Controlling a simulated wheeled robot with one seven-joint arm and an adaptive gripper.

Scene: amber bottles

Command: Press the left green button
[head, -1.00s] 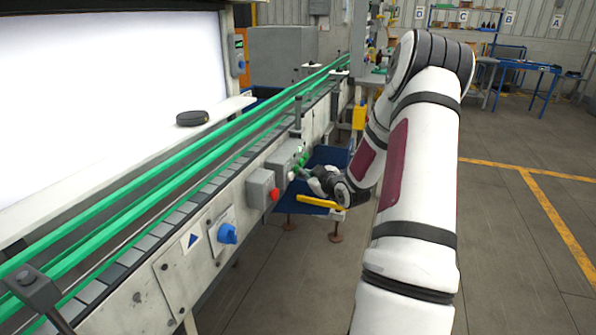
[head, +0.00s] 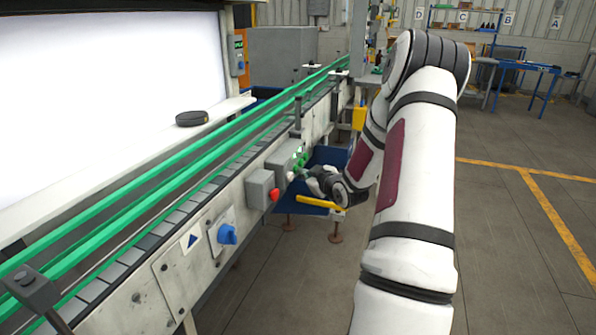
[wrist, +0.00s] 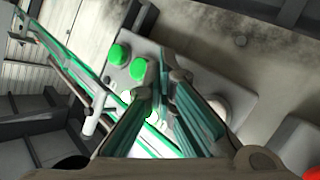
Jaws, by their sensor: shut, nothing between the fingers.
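A grey control box (head: 283,157) on the conveyor's side carries green buttons (head: 301,160) and a pale button (head: 290,176). In the wrist view, two round green buttons show: one (wrist: 118,54) farther from my fingers, and one (wrist: 138,68) just beside the fingertips. A white button (wrist: 216,107) is partly behind a finger. My gripper (wrist: 162,78) is shut and empty, its fingertips over the box's face close to the nearer green button. I cannot tell whether they touch it. In the head view my gripper (head: 306,178) is small beside the box.
A red button (head: 274,195) on its own grey box (head: 262,188) and a blue knob (head: 227,234) sit nearer along the conveyor (head: 150,205). A blue bin (head: 328,158) stands behind my gripper. The floor to the right is clear.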

